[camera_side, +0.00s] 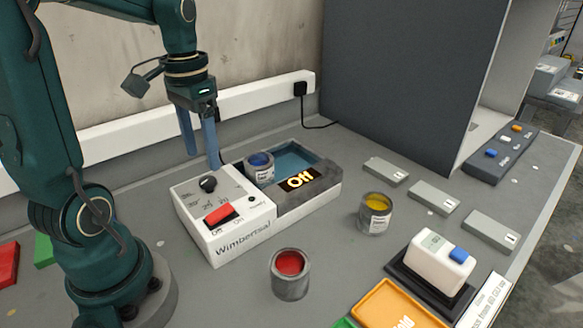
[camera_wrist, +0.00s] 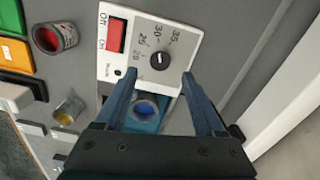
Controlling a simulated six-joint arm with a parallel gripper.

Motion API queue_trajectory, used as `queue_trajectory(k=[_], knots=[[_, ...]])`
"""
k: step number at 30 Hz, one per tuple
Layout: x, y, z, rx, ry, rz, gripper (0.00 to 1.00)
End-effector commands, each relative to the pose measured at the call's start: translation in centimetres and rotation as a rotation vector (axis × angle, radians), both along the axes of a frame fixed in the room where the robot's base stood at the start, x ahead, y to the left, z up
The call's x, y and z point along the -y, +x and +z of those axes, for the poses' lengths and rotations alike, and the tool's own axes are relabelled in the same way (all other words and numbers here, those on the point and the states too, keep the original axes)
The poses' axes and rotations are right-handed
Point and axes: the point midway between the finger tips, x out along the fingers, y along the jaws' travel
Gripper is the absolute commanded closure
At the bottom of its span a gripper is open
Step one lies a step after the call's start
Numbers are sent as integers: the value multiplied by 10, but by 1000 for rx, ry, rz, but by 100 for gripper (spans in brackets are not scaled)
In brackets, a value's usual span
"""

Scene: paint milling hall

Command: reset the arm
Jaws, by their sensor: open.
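My gripper (camera_side: 203,161) is open and empty. It hangs above the back left part of the white and grey bath unit (camera_side: 228,236), fingers pointing down. In the wrist view its two blue fingers (camera_wrist: 160,74) stand apart, on either side of the blue paint pot as seen from above. The blue paint pot (camera_side: 259,166) stands in the unit's basin, clear of the fingers in the side view.
A red paint pot (camera_side: 290,275) and a yellow paint pot (camera_side: 375,213) stand on the grey bench. A white device (camera_side: 431,262), an orange pad (camera_side: 397,307) and several grey plates (camera_side: 434,197) lie to the right. A wall and dark panel (camera_side: 400,75) bound the back.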

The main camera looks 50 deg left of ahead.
Motion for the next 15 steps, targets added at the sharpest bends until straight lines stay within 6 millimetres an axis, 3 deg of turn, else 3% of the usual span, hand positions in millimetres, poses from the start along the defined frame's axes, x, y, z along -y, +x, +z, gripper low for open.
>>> queue_trajectory(k=[5,8,15], knots=[[2,1,0,1,1,-9,29],[12,5,8,34,21,-61,29],[75,-8,29,212,91,-257,29]])
